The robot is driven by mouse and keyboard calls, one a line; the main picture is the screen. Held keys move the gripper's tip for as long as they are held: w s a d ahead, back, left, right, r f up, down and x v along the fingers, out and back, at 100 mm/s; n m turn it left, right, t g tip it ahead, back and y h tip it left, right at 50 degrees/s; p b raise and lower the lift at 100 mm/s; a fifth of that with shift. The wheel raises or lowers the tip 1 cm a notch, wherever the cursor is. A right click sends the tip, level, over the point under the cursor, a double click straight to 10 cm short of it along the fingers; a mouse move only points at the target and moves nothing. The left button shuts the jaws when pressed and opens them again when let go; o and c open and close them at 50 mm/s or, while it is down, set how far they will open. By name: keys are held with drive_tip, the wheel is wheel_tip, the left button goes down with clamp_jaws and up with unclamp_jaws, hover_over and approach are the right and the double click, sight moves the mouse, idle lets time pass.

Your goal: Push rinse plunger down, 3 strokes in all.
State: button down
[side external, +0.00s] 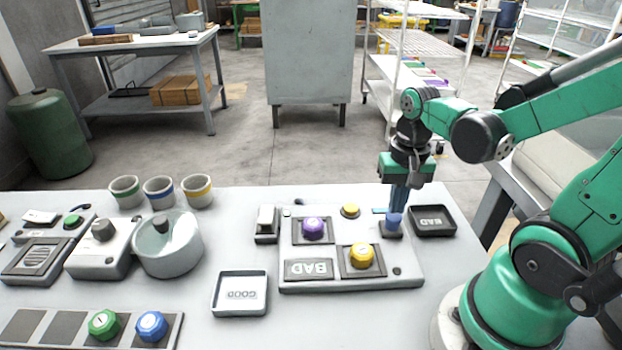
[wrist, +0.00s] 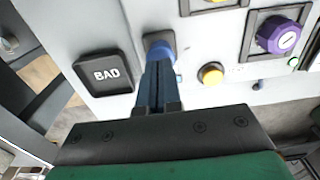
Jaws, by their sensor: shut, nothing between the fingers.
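The rinse plunger appears to be the blue-topped post on a dark square base (side external: 393,223), at the right end of the grey panel in the side view. Its blue top also shows in the wrist view (wrist: 159,43), just beyond the fingertips. My gripper (side external: 399,208) points down with its blue fingers together and empty. In the wrist view, the fingertips (wrist: 158,66) overlap the near edge of the blue top. I cannot tell whether they touch it or hover just above or behind it. How far down the plunger sits is not clear.
The black BAD tray (side external: 433,221) lies right of the plunger. A yellow button (side external: 351,210), purple knob (side external: 314,228) and yellow knob (side external: 361,256) stand left of it. A white GOOD tray (side external: 240,294) is in front. Cups (side external: 159,191) and a grey bowl (side external: 167,246) stand farther left.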

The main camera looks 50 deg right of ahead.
sight(397, 218)
drive_tip(key=shift+f, duration=0.4)
drive_tip(key=shift+f, duration=1.35)
drive_tip(key=shift+r, duration=0.1)
wheel_tip(397, 218, up, 14)
idle(0.4)
idle(2.4)
drive_tip(key=m+t+y, duration=0.1)
drive_tip(key=m+t, duration=0.1)
drive_tip(key=m, duration=0.2)
drive_tip(key=f+m+t+y, duration=0.1)
drive_tip(key=m+t, duration=0.2)
drive_tip(key=m, duration=0.1)
drive_tip(key=m+t+y, duration=0.2)
drive_tip(key=m+t, duration=0.1)
drive_tip(key=m, duration=0.1)
drive_tip(key=shift+s+d+f+m, duration=0.25)
drive_tip(key=shift+s+d+m, duration=0.05)
drive_tip(key=shift+m, duration=0.1)
